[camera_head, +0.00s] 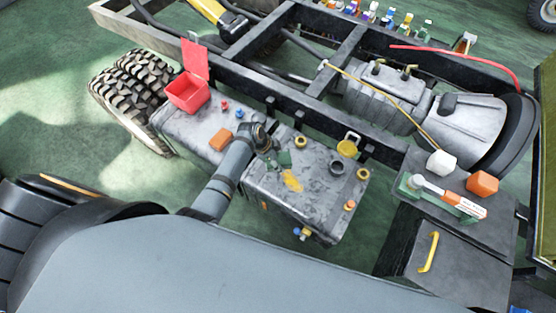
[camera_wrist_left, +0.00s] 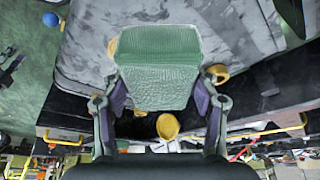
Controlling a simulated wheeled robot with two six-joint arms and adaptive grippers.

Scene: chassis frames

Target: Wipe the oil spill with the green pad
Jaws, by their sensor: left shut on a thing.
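My left gripper (camera_head: 272,152) reaches in from the left over the grey metal tank (camera_head: 325,208). It is shut on the green pad (camera_head: 284,159), which shows large between the fingers in the left wrist view (camera_wrist_left: 158,70). A yellow patch, which looks like the oil spill (camera_head: 292,181), lies on the tank top just below and right of the pad in the head view. I cannot tell whether the pad touches the tank top. My right gripper is not in view.
On the tank stand a dark ring-shaped neck (camera_head: 337,167), a yellow cap (camera_head: 347,148) and several small fittings. An open red box (camera_head: 188,92) and an orange block (camera_head: 220,140) sit on the left tank. Chassis rails (camera_head: 310,122) run behind.

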